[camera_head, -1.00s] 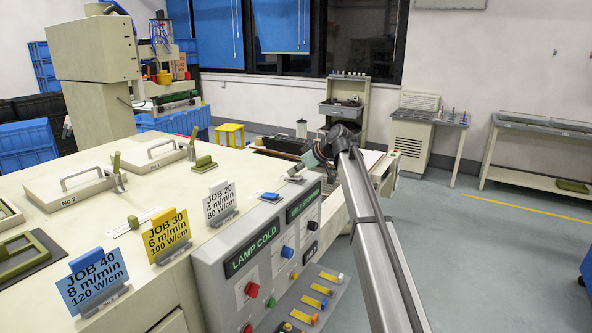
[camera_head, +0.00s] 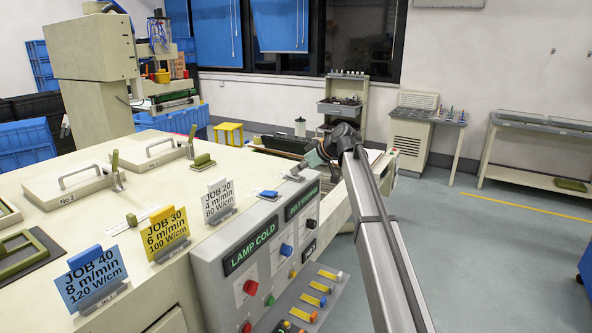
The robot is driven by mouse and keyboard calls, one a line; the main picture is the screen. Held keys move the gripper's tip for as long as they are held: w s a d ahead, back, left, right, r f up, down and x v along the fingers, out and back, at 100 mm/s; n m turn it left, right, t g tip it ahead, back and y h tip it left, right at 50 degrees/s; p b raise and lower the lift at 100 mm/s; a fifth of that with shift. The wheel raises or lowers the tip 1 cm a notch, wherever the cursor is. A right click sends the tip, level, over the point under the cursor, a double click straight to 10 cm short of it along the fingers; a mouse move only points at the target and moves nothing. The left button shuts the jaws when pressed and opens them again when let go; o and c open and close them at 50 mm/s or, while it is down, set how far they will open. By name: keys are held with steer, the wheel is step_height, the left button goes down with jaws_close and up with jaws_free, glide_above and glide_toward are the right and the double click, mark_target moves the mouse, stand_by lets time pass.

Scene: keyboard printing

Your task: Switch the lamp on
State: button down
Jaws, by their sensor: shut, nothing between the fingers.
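The lamp panel stands on the front of the cream machine, and its dark display (camera_head: 251,247) reads LAMP COLD in green letters. Below the display are a red knob (camera_head: 250,287), a green button (camera_head: 269,300) and a lower red button (camera_head: 246,327) near the bottom edge. My gripper (camera_head: 293,174) is small in view at the far end of my arm, above the far part of the panel top. It is shut and empty, apart from the lamp controls. Its fingertips are hard to make out.
A second display (camera_head: 302,202) appears to read BELT STOPPED, with a blue knob (camera_head: 286,250) nearby. Job cards in blue (camera_head: 92,277), yellow (camera_head: 167,232) and white (camera_head: 218,200) stand on the machine top. Colored tags lie on the sloping shelf (camera_head: 330,290).

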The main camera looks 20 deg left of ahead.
mark_target(300, 177)
steer(key=shift+d+f, duration=0.1)
steer(key=shift+f, duration=0.1)
steer(key=r, duration=0.4)
steer(key=shift+d+r+p, duration=0.2)
steer(key=shift+d+p, duration=0.1)
steer(key=shift+p, duration=0.1)
steer(key=b+v, duration=0.3)
steer(key=v, duration=0.7)
steer(key=shift+d+f, duration=0.25)
steer(key=shift+f, duration=0.15)
steer(key=shift+s, duration=0.15)
